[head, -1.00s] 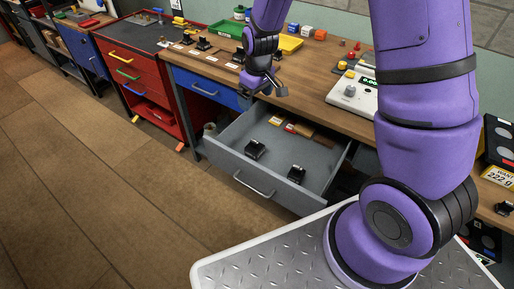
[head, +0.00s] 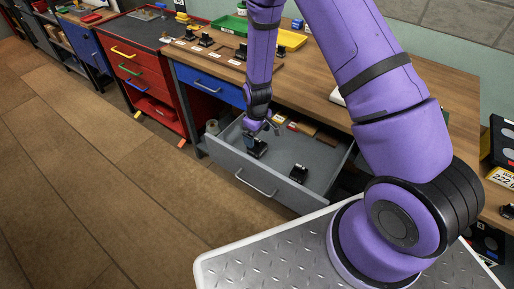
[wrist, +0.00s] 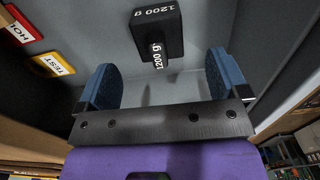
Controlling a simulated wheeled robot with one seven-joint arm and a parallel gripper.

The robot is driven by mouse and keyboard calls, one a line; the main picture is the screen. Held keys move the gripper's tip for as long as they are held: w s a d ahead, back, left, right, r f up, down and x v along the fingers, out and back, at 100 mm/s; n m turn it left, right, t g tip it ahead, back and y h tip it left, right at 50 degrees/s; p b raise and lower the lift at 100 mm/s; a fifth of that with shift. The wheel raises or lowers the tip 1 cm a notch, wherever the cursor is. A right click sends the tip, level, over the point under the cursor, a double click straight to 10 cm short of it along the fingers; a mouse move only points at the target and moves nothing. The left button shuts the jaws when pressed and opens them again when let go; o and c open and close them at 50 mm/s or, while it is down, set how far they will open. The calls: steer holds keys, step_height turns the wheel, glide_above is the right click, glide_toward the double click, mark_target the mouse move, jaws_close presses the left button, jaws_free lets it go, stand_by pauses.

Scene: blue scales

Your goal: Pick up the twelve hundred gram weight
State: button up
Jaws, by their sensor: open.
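The twelve hundred gram weight is a black block with a grip, labelled "1200 g" (wrist: 173,42) in white, on the grey floor of the open drawer. In the wrist view it lies just beyond my fingertips, roughly centred between them. My gripper (wrist: 165,80) is open and empty, with blue pads on both fingers. In the head view my gripper (head: 264,129) is low inside the drawer, right at the left black weight (head: 257,150), partly covering it. I cannot tell there whether they touch.
The open grey drawer (head: 235,163) has walls close around my gripper. A second black weight (head: 299,173) stands to the right in it. Labelled cards, one yellow "TEST" tag (wrist: 54,64), lie toward the drawer's back. The wooden bench (head: 300,75) overhangs behind.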

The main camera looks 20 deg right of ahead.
mark_target(257, 139)
steer(key=shift+w+f, duration=0.15)
steer(key=shift+f, duration=2.6)
jaws_close()
